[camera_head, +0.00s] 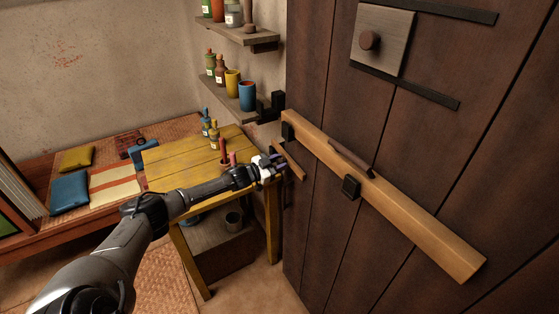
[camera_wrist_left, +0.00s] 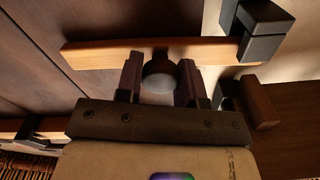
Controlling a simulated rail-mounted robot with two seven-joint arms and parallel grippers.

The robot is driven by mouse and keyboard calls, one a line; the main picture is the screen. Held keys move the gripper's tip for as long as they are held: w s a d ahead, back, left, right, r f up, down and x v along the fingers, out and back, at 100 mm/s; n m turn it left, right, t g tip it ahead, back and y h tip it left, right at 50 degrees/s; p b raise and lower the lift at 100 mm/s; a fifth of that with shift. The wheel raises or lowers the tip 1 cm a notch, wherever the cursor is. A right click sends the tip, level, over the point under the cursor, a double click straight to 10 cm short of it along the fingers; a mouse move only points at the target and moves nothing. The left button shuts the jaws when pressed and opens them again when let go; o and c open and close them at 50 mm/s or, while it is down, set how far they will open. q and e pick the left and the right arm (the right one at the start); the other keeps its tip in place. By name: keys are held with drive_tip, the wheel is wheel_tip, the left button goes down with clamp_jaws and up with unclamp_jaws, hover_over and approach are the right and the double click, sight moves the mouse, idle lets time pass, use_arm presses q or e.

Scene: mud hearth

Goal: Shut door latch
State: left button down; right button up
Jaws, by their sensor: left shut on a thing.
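The dark plank door (camera_head: 330,220) fills the right side of the head view. A small wooden latch bar (camera_head: 291,162) lies low near its left edge; it also shows in the wrist view (camera_wrist_left: 95,56). My left gripper (camera_head: 275,165) is at this bar. In the wrist view its two fingers (camera_wrist_left: 160,80) are shut on a round knob (camera_wrist_left: 159,66) on the bar. The bar's right end reaches past a black bracket (camera_wrist_left: 262,38); how deeply it sits is unclear. My right gripper is not in view.
A larger wooden bar (camera_head: 420,226) slants across the door above my gripper, with a wall bracket (camera_head: 271,106) to its left. A square plate with a knob (camera_head: 382,40) is higher. A yellow table (camera_head: 180,165) with bottles stands close left, under shelves (camera_head: 236,30).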

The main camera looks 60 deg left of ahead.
use_arm(q)
drive_tip(key=shift+f+n, duration=0.45)
drive_tip(key=shift+n, duration=0.15)
drive_tip(key=shift+f, duration=0.1)
drive_tip(key=c, duration=0.7)
unclamp_jaws()
drive_tip(key=shift+c, duration=0.2)
drive_tip(key=s+p, duration=0.3)
drive_tip(key=s, duration=1.1)
drive_tip(key=shift+p, duration=0.4)
drive_tip(key=shift+w+a, duration=0.1)
